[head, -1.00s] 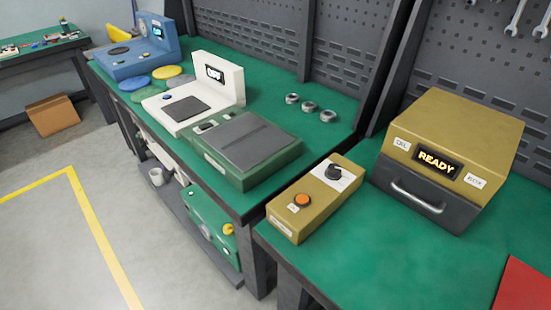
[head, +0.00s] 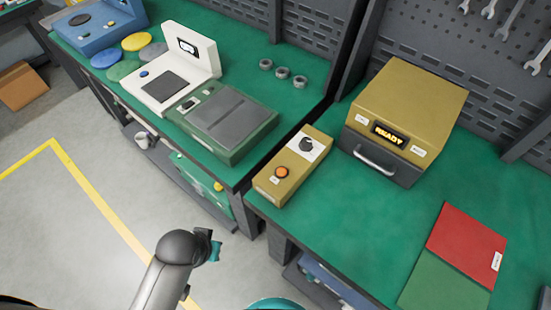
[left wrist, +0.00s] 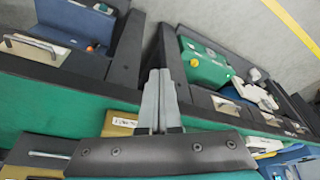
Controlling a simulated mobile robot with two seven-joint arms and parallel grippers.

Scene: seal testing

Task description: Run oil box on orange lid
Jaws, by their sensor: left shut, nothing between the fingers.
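The oil box (head: 420,95) is a mustard-yellow cabinet on the green right bench. Its lit display reads READY, and its dark front drawer (head: 375,166) with a silver handle is shut. A smaller yellow control box (head: 268,185) with a dark knob (head: 306,144) and an orange button (head: 282,172) stands left of it. No clearly orange lid shows; several round discs, one yellow (head: 136,41), lie on the far left bench. My left gripper (left wrist: 160,74) is shut and empty in the left wrist view, apart from the bench things. My right gripper is not in view.
A green device (head: 225,120), a white device (head: 162,85) and several grey rings (head: 283,73) stand on the left bench. Red (head: 466,242) and green (head: 440,285) panels lie at the lower right. The green surface before the oil box is clear.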

